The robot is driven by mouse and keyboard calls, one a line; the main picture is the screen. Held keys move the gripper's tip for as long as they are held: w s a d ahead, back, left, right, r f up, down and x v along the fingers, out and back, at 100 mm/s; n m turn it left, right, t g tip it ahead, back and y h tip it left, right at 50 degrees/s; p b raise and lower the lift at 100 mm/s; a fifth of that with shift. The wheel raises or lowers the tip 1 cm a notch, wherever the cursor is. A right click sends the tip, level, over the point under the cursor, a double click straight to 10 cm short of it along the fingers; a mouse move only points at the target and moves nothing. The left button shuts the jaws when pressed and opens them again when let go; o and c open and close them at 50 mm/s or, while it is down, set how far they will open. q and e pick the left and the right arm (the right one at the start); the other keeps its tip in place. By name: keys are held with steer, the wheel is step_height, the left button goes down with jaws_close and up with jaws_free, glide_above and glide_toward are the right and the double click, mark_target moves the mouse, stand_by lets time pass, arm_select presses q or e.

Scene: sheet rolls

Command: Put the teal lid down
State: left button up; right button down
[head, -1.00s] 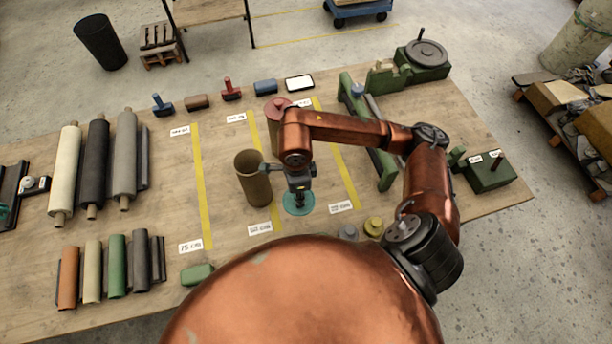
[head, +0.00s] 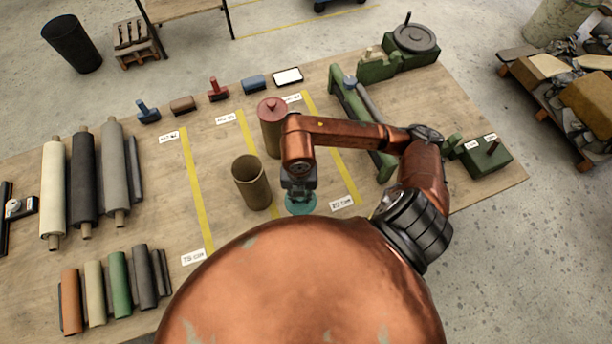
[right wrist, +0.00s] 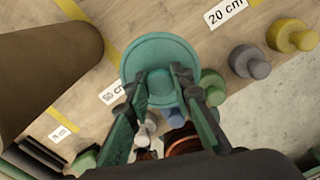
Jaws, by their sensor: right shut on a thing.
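The teal lid (head: 300,204) is a round disc with a central knob, to the right of the open brown tube (head: 251,190) in the head view. My right gripper (head: 299,186) is above it. In the right wrist view my right gripper's fingers (right wrist: 175,90) are shut on the knob of the teal lid (right wrist: 160,52). The lid looks close over the table, but I cannot tell whether it touches. The brown tube (right wrist: 45,65) stands upright with an uncovered top, apart from the lid. My left gripper is not in view.
A tube with a red lid (head: 270,108) stands behind the brown tube. Yellow strips (head: 195,190) and length labels (head: 343,201) mark the table (head: 215,160). Grey (right wrist: 249,61) and yellow (right wrist: 292,35) knobbed pieces stand near the lid. Several rolls (head: 85,180) lie at the left.

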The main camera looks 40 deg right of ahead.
steer(key=w+d+f, duration=0.2)
steer(key=d+f, duration=0.1)
steer(key=w+d+f, duration=0.3)
steer(key=w+d+f+p, duration=0.1)
steer(key=w+d+f, duration=0.1)
steer(key=w+d, duration=0.1)
steer(key=shift+w+d+f, duration=0.25)
steer(key=shift+d+f, duration=0.15)
steer(key=shift+d, duration=0.05)
steer(key=shift+w+d+f, duration=0.2)
steer(key=shift+f, duration=0.15)
step_height(320, 180, down, 3)
steer(key=shift+d+p, duration=0.1)
steer(key=shift+p, duration=0.3)
steer(key=shift+f, duration=0.2)
steer(key=shift+f, duration=0.1)
steer(key=c, duration=1.7)
jaws_free()
